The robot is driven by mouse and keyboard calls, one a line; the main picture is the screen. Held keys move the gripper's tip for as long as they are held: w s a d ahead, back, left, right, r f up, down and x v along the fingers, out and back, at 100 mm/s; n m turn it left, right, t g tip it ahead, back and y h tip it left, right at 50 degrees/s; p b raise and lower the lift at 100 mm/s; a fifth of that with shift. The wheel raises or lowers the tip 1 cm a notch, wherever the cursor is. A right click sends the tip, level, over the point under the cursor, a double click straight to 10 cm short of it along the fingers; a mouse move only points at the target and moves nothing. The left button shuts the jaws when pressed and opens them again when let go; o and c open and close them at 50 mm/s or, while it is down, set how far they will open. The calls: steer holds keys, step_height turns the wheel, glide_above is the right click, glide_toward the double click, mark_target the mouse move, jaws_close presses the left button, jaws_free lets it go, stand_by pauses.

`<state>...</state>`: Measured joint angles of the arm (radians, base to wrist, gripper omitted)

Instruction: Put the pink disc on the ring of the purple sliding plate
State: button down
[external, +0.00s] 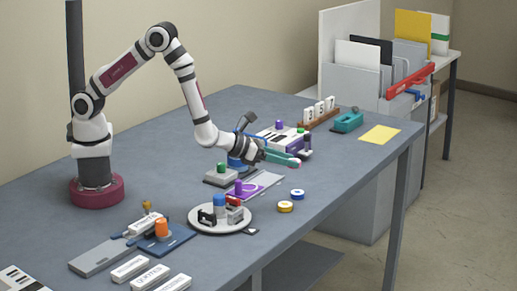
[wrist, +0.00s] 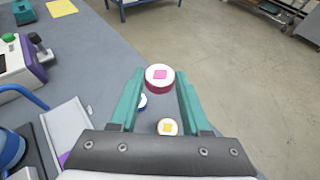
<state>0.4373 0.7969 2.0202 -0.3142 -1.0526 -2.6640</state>
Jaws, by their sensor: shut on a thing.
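My gripper (external: 283,158), with teal fingers, is shut on the pink disc (external: 295,163) and holds it above the table, beyond the purple plate. In the wrist view the pink disc (wrist: 160,78), white on top with a pink square, sits between the fingertips (wrist: 160,88). The purple sliding plate (external: 248,190) lies on a grey track (external: 266,180) below and left of my gripper, with a purple knob (external: 238,187). Its ring is too small to make out clearly. In the wrist view only a purple corner (wrist: 64,158) shows, at lower left; my gripper hides the rest.
A yellow disc (external: 285,206) and a blue disc (external: 297,194) lie on the table right of the plate. A round tray (external: 222,228) with several parts stands in front. A purple-and-white machine (external: 280,137) and a teal stapler-like thing (external: 347,121) stand behind.

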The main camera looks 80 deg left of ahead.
steer(key=s+n+g+y, duration=0.4)
steer(key=s+n+y, duration=0.45)
steer(key=s, duration=0.75)
glide_above(244, 190)
steer(key=f, duration=0.6)
steer(key=shift+a+f, duration=0.2)
step_height(244, 190, down, 4)
steer(key=shift+w+r, duration=0.1)
